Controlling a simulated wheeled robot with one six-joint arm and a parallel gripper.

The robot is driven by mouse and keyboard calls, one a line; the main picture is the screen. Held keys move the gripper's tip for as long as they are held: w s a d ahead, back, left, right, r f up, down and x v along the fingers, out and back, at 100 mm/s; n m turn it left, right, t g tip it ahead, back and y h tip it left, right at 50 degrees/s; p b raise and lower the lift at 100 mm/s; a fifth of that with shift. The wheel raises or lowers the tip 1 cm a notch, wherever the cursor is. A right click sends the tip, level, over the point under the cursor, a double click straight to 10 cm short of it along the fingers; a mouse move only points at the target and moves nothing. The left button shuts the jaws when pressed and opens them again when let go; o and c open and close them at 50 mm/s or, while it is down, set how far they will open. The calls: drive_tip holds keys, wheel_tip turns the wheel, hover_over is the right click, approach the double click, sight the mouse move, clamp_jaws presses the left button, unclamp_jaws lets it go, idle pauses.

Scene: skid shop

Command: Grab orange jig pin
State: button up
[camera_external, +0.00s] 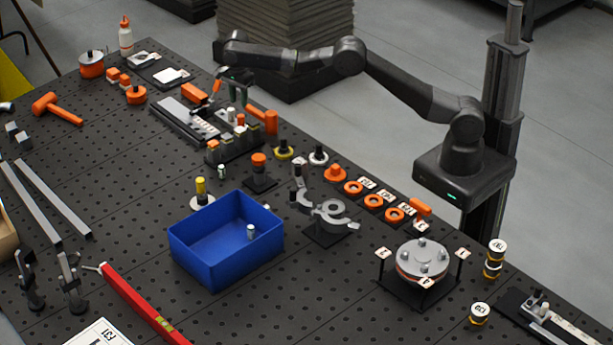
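My gripper (238,93) hangs at the far end of my arm, above the back of the pegboard bench, over the clamp fixture and pin rack area. It is small and dark here, and I cannot tell whether its fingers are apart or hold anything. A dark rack (236,146) below it carries several short pins with differently coloured tops. One orange-topped pin (213,145) stands at the rack's left end. Another small orange top (240,119) shows just below my gripper. I cannot tell which of these is the orange jig pin.
A grey clamp fixture (185,118) with an orange handle lies left of the rack. A blue bin (228,243) holding a small pale cylinder stands in front. Orange rings (374,202) line the right edge.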

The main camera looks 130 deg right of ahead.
sight(241, 115)
wheel_tip(241, 115, down, 3)
drive_tip(key=shift+f, duration=0.15)
drive_tip(key=shift+s+a+f+p, duration=0.15)
drive_tip(key=shift+f+p, duration=0.6)
drive_tip(key=shift+f, duration=1.95)
drive_tip(key=shift+c, duration=0.4)
clamp_jaws()
